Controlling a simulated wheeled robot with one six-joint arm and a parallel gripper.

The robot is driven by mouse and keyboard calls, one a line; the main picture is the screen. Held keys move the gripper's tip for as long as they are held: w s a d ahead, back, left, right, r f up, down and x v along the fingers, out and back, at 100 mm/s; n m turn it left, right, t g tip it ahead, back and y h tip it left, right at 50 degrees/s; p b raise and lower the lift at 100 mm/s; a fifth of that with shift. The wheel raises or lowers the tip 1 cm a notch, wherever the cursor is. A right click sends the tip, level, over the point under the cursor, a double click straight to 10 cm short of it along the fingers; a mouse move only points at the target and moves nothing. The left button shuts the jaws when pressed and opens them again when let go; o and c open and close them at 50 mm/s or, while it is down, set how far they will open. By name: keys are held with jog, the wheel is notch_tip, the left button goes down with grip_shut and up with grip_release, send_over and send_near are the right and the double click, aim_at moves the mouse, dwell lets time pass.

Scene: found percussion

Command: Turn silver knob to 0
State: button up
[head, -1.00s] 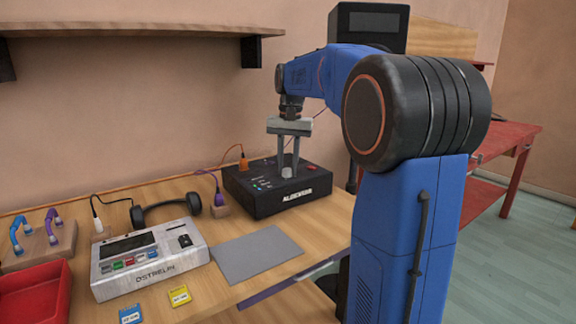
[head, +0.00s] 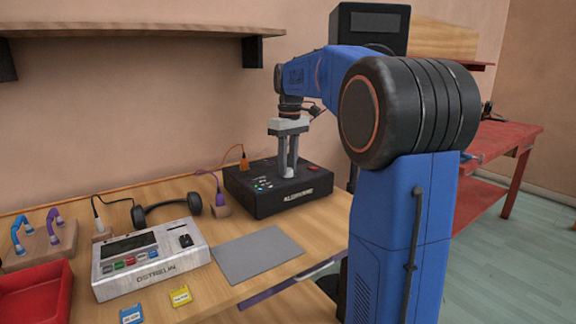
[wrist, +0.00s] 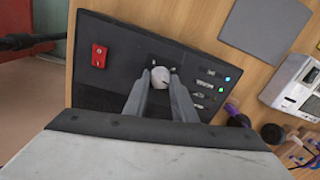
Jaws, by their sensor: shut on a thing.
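The silver knob (wrist: 160,76) is on the top of the black box (head: 264,205) marked with white lettering, at the back of the wooden table. My gripper (head: 288,170) points down from above, and its two fingers are shut on the knob, one on each side. In the wrist view my gripper (wrist: 160,84) shows the knob between the fingertips. A dark pointer mark shows on the knob's top. The scale around the knob is too small to read, so I cannot tell its setting.
A red switch (wrist: 99,56) and small lit buttons (head: 264,184) share the box top. A grey mat (head: 256,256), a white device (head: 150,260), headphones (head: 166,208), two cartridges (head: 180,295) and a red tray (head: 35,292) are to the left. Cables stand behind.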

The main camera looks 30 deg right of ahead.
jog(key=n, duration=0.5)
jog(key=shift+a+n, duration=0.1)
jog(key=shift+n, duration=0.3)
jog(key=n, duration=0.4)
jog(key=shift+n, duration=0.3)
jog(key=o, duration=1)
jog(key=shift+o, duration=0.2)
notch_tip(320, 180, up, 17)
jog(key=shift+w+r, duration=0.2)
jog(key=shift+w, duration=0.15)
jog(key=shift+s, duration=0.1)
